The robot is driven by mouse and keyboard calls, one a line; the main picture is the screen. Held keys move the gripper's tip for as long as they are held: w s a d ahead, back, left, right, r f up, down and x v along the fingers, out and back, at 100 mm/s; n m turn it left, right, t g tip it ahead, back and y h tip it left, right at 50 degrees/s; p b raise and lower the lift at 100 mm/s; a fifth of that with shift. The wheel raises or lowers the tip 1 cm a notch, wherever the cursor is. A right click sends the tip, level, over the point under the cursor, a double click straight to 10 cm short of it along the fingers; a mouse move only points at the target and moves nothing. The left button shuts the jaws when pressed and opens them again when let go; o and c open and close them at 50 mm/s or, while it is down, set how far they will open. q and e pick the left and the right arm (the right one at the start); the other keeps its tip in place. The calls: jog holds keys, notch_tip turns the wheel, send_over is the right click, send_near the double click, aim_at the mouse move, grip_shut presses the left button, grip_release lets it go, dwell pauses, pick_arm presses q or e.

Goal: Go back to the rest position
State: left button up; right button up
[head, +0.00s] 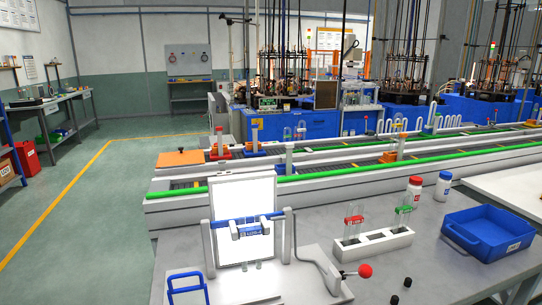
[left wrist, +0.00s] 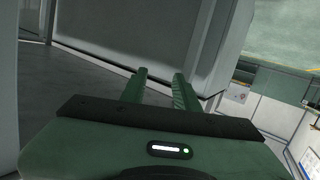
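My left gripper (left wrist: 160,88) shows in the left wrist view. Its two green fingers stand apart with nothing between them, so it is open and empty. It is close to a large grey surface (left wrist: 140,30), and I cannot tell what that surface belongs to. Neither gripper shows in the head view, and my right gripper is in no view. In the head view a bench fixture (head: 243,205) with a white panel, a blue clamp and a red-knobbed lever (head: 365,271) stands on the grey table (head: 440,276).
A white rack (head: 372,244) holds tubes with a red and a green clip. A blue tray (head: 490,234) is at the right. Two white bottles (head: 414,194) (head: 443,186) stand behind. Small black caps (head: 407,282) lie in front. A conveyor (head: 330,181) runs behind the table. The floor at left is clear.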

pick_arm(q)
jog(key=s+d+f+n+g+y, duration=0.1)
jog(key=s+d+f+g+y, duration=0.2)
jog(key=s+f, duration=0.85)
jog(key=s+d+f+n+g+y, duration=0.1)
jog(key=s+d+f+g+y, duration=0.2)
jog(key=s+f, duration=0.85)
jog(key=s+d+f+g, duration=0.2)
jog(key=s+d, duration=0.1)
jog(key=s, duration=0.5)
jog(key=s+d+f+m+g+p, duration=0.1)
jog(key=s+d+f+g, duration=0.2)
jog(key=s, duration=0.5)
jog(key=s+d+f+g, duration=0.2)
jog(key=s+d, duration=0.2)
jog(key=s, duration=0.3)
jog(key=shift+s+f+g+h, duration=0.25)
jog(key=shift+s+g+h, duration=0.05)
jog(key=shift+s, duration=0.1)
